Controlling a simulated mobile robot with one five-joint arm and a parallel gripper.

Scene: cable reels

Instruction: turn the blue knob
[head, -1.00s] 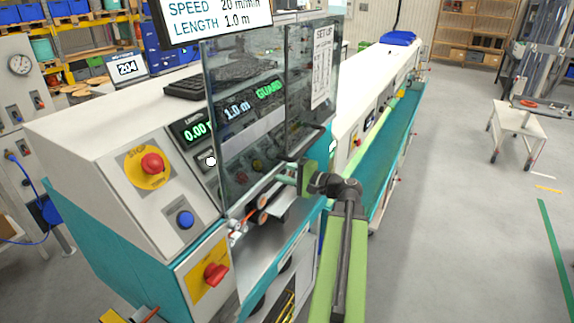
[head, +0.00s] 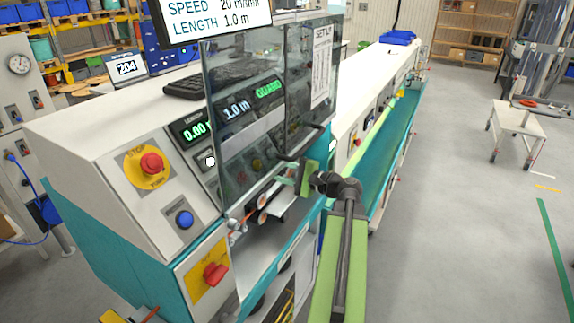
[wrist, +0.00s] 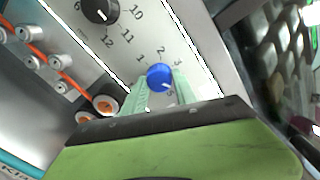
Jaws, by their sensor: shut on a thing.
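In the wrist view the blue knob (wrist: 158,75) is on a pale panel with the numbers 1, 2 and 3 around it. Its white mark points to the lower right of that picture. My gripper (wrist: 160,84) has its two pale green fingers on either side of the knob, shut on it. In the head view my gripper (head: 296,180) is at the lower edge of the clear guard, on the machine's front. The knob cannot be made out there, behind the guard and gripper.
A black knob (wrist: 100,10) with numbers sits beside the blue one. Orange cable (wrist: 40,52) runs over small rollers close by. The clear guard (head: 245,130) stands over the panel. A separate blue push button (head: 184,219) and a red stop button (head: 151,164) are further left.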

